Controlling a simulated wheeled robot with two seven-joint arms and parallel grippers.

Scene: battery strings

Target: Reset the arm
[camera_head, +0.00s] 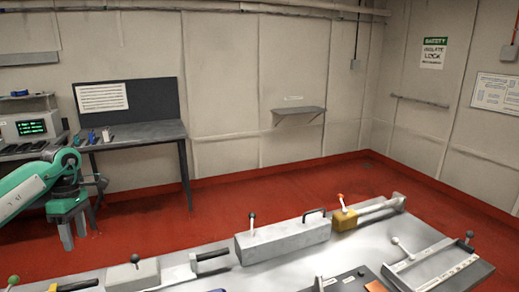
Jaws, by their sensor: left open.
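My left arm, green and white, comes in from the left edge. My left gripper (78,229) points down with its grey fingers apart and nothing between them. It is above the red floor, behind the left part of the grey table (300,265), and apart from the things on it. My right gripper does not show.
On the table are a long grey block (283,241) with a lever and handle, a yellow block (344,219) with a red-tipped lever, a smaller grey block (132,274) and a framed fixture (432,264). A workbench (135,133) and wall shelf (299,110) stand behind. Red floor (230,198) between is clear.

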